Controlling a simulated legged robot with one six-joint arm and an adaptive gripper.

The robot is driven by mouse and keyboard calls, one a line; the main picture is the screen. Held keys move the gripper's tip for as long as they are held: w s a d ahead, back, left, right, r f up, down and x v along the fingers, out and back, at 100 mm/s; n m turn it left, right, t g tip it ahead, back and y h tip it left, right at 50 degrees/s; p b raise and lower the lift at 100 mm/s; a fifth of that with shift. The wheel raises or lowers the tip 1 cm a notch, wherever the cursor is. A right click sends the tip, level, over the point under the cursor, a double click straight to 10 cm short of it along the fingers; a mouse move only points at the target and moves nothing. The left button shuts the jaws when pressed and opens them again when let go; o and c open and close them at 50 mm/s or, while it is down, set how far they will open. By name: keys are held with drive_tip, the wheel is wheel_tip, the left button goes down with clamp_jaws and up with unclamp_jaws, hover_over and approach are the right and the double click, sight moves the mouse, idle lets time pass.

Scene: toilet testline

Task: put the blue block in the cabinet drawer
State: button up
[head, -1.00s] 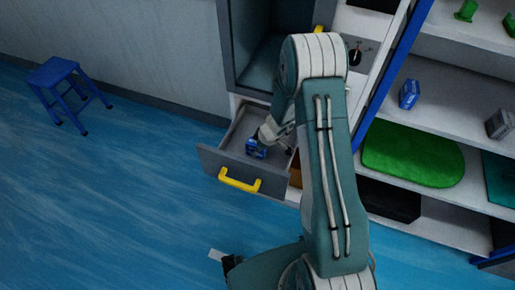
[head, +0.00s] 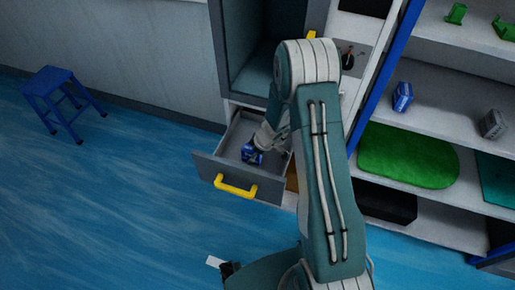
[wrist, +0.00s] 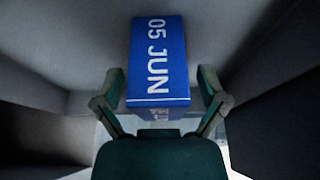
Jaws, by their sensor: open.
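The blue block (head: 251,153) is inside the open cabinet drawer (head: 222,170), near the middle of it, in the head view. In the wrist view the block (wrist: 157,62) shows white "05 JUN" lettering and lies between and just beyond the fingers. My gripper (wrist: 160,88) is open, one finger on each side of the block, with a gap visible at the right finger. Whether the left finger touches it I cannot tell. In the head view my gripper (head: 261,145) reaches down into the drawer and is partly hidden by my arm.
The drawer has a yellow handle (head: 236,187). A shelf unit on the right holds another blue block (head: 402,97), a grey block (head: 493,124) and a green mat (head: 408,157). A blue stool (head: 62,100) stands at the left.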

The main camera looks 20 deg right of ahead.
drive_tip(key=s+r+m, duration=0.1)
drive_tip(key=s+r, duration=0.3)
drive_tip(key=r, duration=0.6)
drive_tip(key=s+r+m+t, duration=0.1)
drive_tip(key=s+r+m, duration=0.15)
drive_tip(key=r, duration=0.65)
drive_tip(key=s+r, duration=0.4)
drive_tip(key=r, duration=0.6)
drive_tip(key=s+r+m+t+h, duration=0.1)
drive_tip(key=s+r+m, duration=0.2)
drive_tip(key=s+r, duration=0.2)
drive_tip(key=s+r+m+t+h, duration=0.1)
drive_tip(key=s+r+m, duration=0.3)
drive_tip(key=s, duration=0.7)
drive_tip(key=shift+s+r+h, duration=0.15)
drive_tip(key=shift+r+h, duration=0.2)
drive_tip(key=shift+h, duration=0.45)
